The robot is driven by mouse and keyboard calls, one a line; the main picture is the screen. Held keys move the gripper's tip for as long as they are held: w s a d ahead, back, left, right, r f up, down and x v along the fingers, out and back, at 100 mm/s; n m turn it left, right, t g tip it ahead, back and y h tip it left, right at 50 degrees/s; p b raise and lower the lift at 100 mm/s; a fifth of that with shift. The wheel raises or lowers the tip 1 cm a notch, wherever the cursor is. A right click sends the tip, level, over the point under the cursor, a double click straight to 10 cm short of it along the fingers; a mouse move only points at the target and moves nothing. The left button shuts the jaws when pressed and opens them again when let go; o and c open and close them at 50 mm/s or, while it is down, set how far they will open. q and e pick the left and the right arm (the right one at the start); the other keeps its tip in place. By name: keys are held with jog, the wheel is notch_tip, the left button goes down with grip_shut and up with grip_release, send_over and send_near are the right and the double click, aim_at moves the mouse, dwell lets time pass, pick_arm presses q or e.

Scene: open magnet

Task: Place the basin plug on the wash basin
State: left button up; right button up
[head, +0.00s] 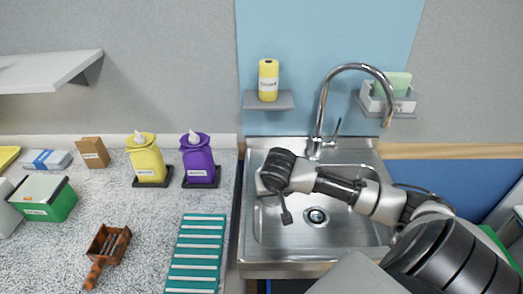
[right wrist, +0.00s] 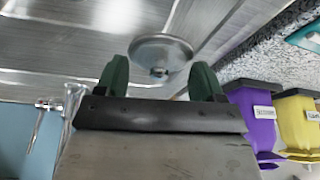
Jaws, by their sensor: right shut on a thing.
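The wash basin (head: 270,231) is a steel sink with a round drain (head: 316,216) in its floor; the basin also shows in the right wrist view (right wrist: 60,58). My right arm reaches over it from the right, with its wrist above the basin's left part. In the right wrist view, my right gripper (right wrist: 160,78) has its two green fingers on either side of the basin plug (right wrist: 160,46), a round metal disc, and is shut on it. I cannot make out the plug in the head view. My left gripper is not in view.
A tall curved tap (head: 322,115) stands behind the basin. Yellow (head: 147,160) and purple (head: 197,160) dispensers stand on the speckled counter to the left. A teal ribbed mat (head: 196,250) lies near the basin's left edge. Small shelves hang on the wall above.

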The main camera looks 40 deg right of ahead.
jog(key=p, duration=0.1)
send_near(262, 160)
notch_tip(262, 160, down, 4)
jog(key=shift+w+d+p, duration=0.15)
jog(key=shift+w+d, duration=0.1)
jog(key=shift+w, duration=0.25)
jog(key=shift+w+d+p, duration=0.15)
jog(key=shift+w+d, duration=0.1)
jog(key=shift+w, duration=0.3)
jog(key=shift+w+d+f, duration=0.1)
jog(key=shift+w+f, duration=0.1)
jog(key=shift+f, duration=0.7)
jog(key=shift+s, duration=0.1)
jog(key=o, duration=0.9)
jog(key=shift+f, duration=0.1)
jog(key=shift+o, duration=0.2)
